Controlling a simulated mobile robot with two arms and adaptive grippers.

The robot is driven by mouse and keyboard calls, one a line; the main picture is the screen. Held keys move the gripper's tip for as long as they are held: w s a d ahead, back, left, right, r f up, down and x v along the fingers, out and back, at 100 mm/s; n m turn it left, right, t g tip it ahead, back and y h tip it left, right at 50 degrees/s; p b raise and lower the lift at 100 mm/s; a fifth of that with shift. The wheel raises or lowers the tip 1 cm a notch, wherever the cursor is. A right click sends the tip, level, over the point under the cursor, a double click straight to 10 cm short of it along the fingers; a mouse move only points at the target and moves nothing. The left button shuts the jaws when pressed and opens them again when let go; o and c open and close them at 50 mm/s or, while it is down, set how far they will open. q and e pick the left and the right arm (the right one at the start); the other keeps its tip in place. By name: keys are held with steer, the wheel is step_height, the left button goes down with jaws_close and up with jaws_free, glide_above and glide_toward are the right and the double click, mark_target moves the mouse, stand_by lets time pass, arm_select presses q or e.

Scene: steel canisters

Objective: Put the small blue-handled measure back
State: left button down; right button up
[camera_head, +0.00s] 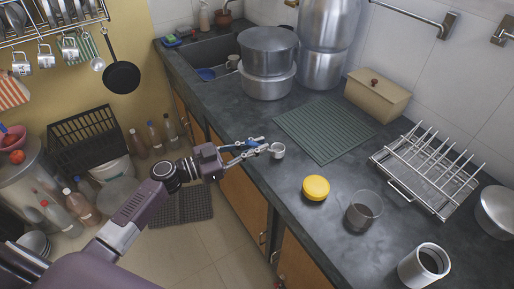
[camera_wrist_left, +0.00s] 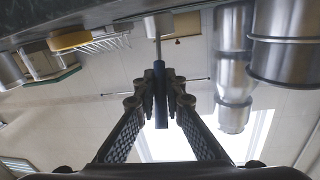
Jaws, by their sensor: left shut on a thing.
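The small measure (camera_head: 278,150) is a steel cup on a blue handle. In the head view it is at the counter's front edge, left of the yellow lid. My left gripper (camera_head: 257,146) comes in from the left and is shut on its handle. In the left wrist view the blue handle (camera_wrist_left: 160,94) stands between the fingers of my left gripper (camera_wrist_left: 161,88), and the cup (camera_wrist_left: 157,25) is beyond them. I cannot tell whether the cup touches the counter. My right gripper is not in view.
Behind are a green ribbed mat (camera_head: 325,130), a wire rack (camera_head: 426,170), a beige box (camera_head: 377,96) and large steel pots (camera_head: 267,82).

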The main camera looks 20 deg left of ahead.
arm_select(q)
steer(key=shift+f, duration=0.5)
steer(key=c, duration=2.5)
jaws_free()
steer(key=shift+f, duration=0.15)
steer(key=o, duration=0.5)
steer(key=shift+r, duration=0.2)
steer(key=b+v, duration=0.2)
steer(key=v, duration=0.5)
steer(key=shift+s+a+b, duration=0.2)
steer(key=shift+s+b, duration=0.05)
steer(key=shift+b, duration=0.1)
